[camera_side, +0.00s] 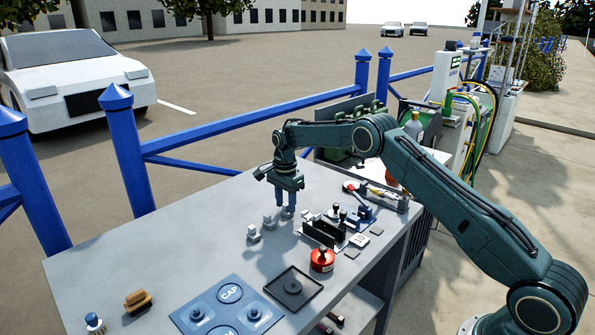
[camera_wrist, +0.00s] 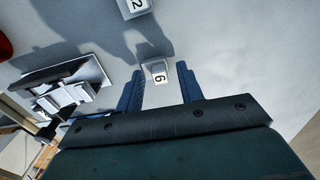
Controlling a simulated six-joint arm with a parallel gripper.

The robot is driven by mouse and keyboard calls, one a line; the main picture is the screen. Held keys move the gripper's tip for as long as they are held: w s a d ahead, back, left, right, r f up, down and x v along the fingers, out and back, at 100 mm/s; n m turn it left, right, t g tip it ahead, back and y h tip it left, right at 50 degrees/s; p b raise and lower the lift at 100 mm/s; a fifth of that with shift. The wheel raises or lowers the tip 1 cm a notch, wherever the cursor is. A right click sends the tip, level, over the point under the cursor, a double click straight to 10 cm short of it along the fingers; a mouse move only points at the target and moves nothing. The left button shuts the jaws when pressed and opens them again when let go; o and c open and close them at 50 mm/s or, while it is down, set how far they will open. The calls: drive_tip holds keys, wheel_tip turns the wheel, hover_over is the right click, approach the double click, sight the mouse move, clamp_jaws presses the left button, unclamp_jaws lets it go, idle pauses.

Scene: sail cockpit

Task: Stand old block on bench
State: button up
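My gripper (camera_side: 285,207) points down over the bench (camera_side: 180,245), its blue fingers low near the bench top. In the wrist view the fingers (camera_wrist: 160,70) are apart, one on each side of a small light grey block marked 6 (camera_wrist: 157,73). A gap shows between this block and the right finger. A similar block marked 2 (camera_wrist: 134,6) lies farther off at the top edge. In the side view, light grey blocks (camera_side: 253,234) (camera_side: 268,221) stand in a row left of my gripper; the fingers partly hide one more. I cannot tell which block is the old one.
A black rack with metal pieces (camera_side: 325,233) stands close right of my gripper. A red round can (camera_side: 321,260), a dark square tray (camera_side: 294,286) and a blue CAP board (camera_side: 228,294) lie nearer the front. The bench's left middle is clear.

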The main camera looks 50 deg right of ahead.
sight(286, 204)
drive_tip(key=shift+r, duration=0.1)
wheel_tip(286, 204, up, 12)
idle(1.0)
drive_tip(key=shift+r, duration=0.15)
idle(0.3)
drive_tip(key=s+a+r+n+t, duration=0.1)
drive_tip(key=s+a+r+n, duration=0.35)
drive_tip(key=s+r, duration=0.5)
drive_tip(key=s+a+r+n+t, duration=0.25)
drive_tip(key=s+r+n, duration=0.25)
drive_tip(key=s+r, duration=0.45)
drive_tip(key=s+a+f+n, duration=0.1)
drive_tip(key=s+f+n, duration=0.1)
drive_tip(key=s, duration=0.6)
drive_tip(key=s+a+f+n+t, duration=0.1)
drive_tip(key=s+f+n, duration=0.1)
drive_tip(key=s, duration=0.7)
drive_tip(key=s+a+f+n+t, duration=0.1)
drive_tip(key=s+a+f+n, duration=0.1)
drive_tip(key=s, duration=0.7)
drive_tip(key=shift+s+f+n, duration=0.15)
drive_tip(key=shift+f+n, duration=0.3)
drive_tip(key=shift+n, duration=0.8)
